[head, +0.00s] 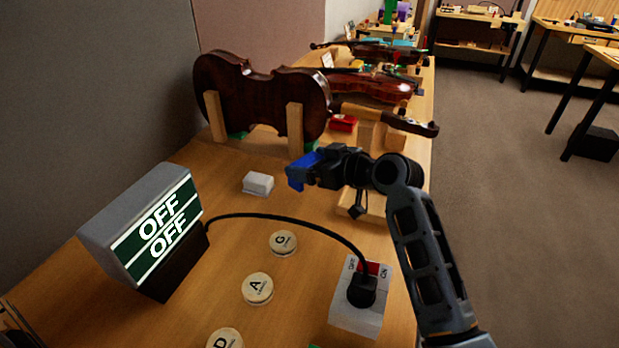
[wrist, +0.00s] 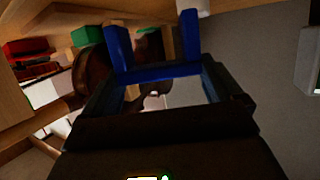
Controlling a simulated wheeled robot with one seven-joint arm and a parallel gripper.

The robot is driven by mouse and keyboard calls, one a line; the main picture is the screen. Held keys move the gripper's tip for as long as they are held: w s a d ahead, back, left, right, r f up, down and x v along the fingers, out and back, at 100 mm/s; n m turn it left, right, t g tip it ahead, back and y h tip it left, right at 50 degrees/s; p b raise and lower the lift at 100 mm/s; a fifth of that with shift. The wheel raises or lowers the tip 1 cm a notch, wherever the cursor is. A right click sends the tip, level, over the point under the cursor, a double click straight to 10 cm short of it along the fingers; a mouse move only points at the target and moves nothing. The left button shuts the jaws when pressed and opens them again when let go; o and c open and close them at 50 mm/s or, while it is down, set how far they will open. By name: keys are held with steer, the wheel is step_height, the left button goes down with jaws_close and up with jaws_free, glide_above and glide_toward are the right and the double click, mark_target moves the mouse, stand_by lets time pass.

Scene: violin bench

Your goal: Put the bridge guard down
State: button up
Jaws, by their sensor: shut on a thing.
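The bridge guard (head: 301,171) is a blue, U-shaped piece. My gripper (head: 318,166) is shut on it and holds it out to the left, above the bench, in front of the upright violin. In the wrist view the bridge guard (wrist: 158,73) spans between my gripper's fingers (wrist: 165,85), with two blue prongs pointing away. The guard looks clear of the bench top, with nothing visibly touching it but the gripper.
A brown violin (head: 262,95) stands in wooden posts behind. A small white block (head: 258,183) lies left of the gripper. An OFF sign (head: 150,225), a cabled switch box (head: 357,308) and lettered discs (head: 258,288) occupy the front. Bare bench shows between them.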

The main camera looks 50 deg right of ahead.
steer(key=shift+f, duration=2.1)
steer(key=shift+f, duration=0.2)
steer(key=o, duration=0.7)
steer(key=shift+r, duration=0.1)
steer(key=shift+r, duration=0.2)
steer(key=b+v, duration=0.1)
steer(key=v, duration=1.1)
steer(key=shift+f, duration=0.1)
